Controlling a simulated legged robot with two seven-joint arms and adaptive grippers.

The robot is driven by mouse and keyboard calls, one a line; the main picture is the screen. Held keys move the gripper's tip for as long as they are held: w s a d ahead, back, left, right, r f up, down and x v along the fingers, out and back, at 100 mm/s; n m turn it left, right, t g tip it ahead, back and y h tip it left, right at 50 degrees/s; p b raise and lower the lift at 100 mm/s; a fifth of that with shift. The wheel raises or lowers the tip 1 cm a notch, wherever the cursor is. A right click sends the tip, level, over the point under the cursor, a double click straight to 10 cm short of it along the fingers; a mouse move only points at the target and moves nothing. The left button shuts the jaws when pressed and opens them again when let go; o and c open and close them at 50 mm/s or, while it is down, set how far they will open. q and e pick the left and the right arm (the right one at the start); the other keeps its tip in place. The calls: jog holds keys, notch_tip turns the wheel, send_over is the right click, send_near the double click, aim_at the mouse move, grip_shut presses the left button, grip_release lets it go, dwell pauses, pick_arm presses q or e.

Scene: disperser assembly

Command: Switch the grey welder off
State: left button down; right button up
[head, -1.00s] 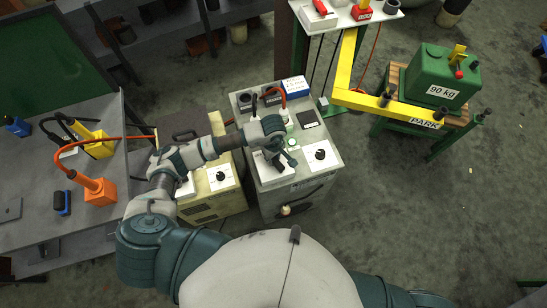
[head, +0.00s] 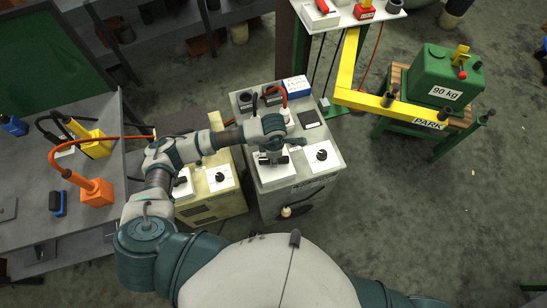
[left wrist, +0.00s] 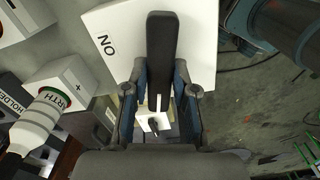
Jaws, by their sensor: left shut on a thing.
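The grey welder (head: 300,200) stands in the middle of the head view, with white plates on its top. One plate carries a black dial (head: 321,156). My left gripper (head: 273,159) is over the other white plate, left of that dial. In the left wrist view my left gripper (left wrist: 167,95) is shut on a black switch lever (left wrist: 172,45), with a finger on each side. The white switch plate (left wrist: 112,22) shows lettering that reads "ON" when turned. The lever's lower part is hidden by the fingers. My right gripper is not in view.
A yellowish welder (head: 215,205) stands directly left of the grey one. A blue-white box (head: 295,86) and cable sockets are at the grey welder's back. A yellow beam (head: 385,104) and a green 90 kg weight (head: 440,75) stand to the right.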

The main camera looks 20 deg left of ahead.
pick_arm(q)
jog(key=shift+w+n, duration=0.1)
jog(key=shift+n, duration=1.4)
jog(key=c, duration=0.9)
grip_release()
jog(key=shift+d, duration=0.1)
notch_tip(320, 180, up, 12)
jog(key=shift+w+f, duration=0.1)
